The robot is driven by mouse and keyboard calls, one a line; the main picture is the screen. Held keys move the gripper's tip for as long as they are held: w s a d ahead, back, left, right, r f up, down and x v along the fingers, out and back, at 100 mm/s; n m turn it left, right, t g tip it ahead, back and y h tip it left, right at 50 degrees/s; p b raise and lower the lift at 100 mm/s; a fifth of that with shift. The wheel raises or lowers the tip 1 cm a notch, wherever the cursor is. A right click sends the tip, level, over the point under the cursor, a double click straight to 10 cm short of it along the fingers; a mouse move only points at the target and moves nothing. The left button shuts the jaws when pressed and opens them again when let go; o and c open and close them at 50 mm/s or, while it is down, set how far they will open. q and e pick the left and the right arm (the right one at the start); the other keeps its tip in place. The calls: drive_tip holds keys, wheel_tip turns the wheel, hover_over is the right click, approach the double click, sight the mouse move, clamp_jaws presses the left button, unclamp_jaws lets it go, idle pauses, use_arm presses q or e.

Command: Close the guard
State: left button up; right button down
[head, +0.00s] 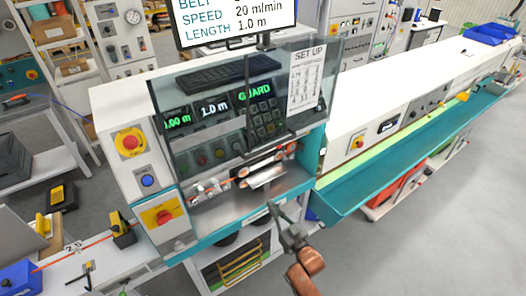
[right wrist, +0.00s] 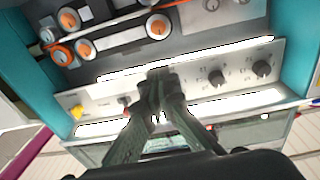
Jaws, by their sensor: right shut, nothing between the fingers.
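The guard (head: 215,130) is a clear tinted panel with a dark bar handle (head: 272,144) along its lower part. In the head view it stands raised in front of the machine's display and buttons. The rollers (head: 265,165) below its lower edge are uncovered; they also show in the right wrist view (right wrist: 110,38). My right gripper (head: 271,206) is below the guard, in front of the machine's lower front edge, apart from the handle. In the right wrist view its fingers (right wrist: 158,80) are together and empty, in front of a strip with knobs. My left gripper is not in view.
A red knob (head: 130,142), a blue button (head: 148,181) and a red-yellow switch (head: 162,215) sit on the machine's left side. A teal trough (head: 400,150) runs off to the right. A screen (head: 235,20) hangs above. Floor at the lower right is clear.

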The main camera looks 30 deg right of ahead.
wheel_tip(320, 180, up, 16)
drive_tip(key=s+t+p, duration=0.1)
drive_tip(key=s+t, duration=0.1)
drive_tip(key=t, duration=0.1)
wheel_tip(320, 180, up, 14)
drive_tip(key=t+y+p, duration=0.2)
drive_tip(key=p, duration=0.2)
hover_over(263, 151)
drive_tip(key=s+a, duration=0.1)
drive_tip(key=s, duration=0.1)
wheel_tip(263, 151, down, 3)
drive_tip(key=shift+n+h, duration=0.3)
drive_tip(key=shift+h, duration=0.2)
use_arm(q)
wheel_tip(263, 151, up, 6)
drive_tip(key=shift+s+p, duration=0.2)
drive_tip(key=shift+p, duration=0.1)
use_arm(e)
drive_tip(key=shift+a+f+y, duration=0.1)
drive_tip(key=shift+f+y, duration=0.2)
drive_tip(key=shift+f, duration=0.45)
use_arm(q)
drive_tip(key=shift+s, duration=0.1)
